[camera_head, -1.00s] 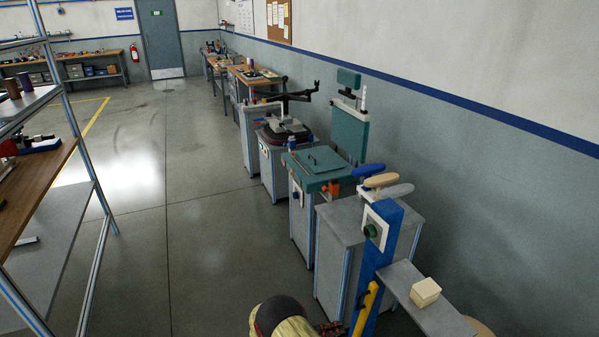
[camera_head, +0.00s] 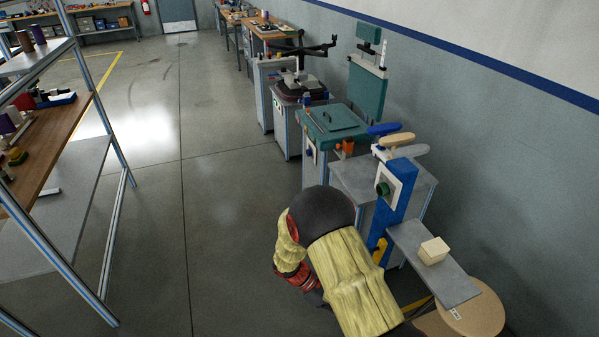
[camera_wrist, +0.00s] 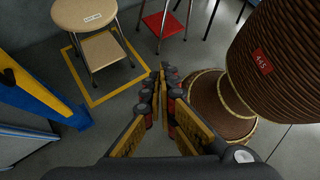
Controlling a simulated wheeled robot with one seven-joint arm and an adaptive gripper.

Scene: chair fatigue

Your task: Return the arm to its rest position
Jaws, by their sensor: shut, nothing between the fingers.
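My arm shows at the bottom middle of the head view, folded, with a dark rounded joint and pale yellow covers. My gripper (camera_wrist: 166,82) shows in the wrist view with its two fingers together and nothing between them. It points down over the floor, between a round-topped stool (camera_wrist: 85,14) on the left and a large brown ribbed body with a red label on the right. In the head view the fingertips cannot be made out, as my arm hides that area.
A blue post (camera_head: 392,203) with a grey shelf (camera_head: 425,265) bearing a cream block (camera_head: 433,250) stands close right of my arm. Several test stands line the wall. A shelving rack (camera_head: 110,230) stands at the left. The floor aisle (camera_head: 200,200) between is clear.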

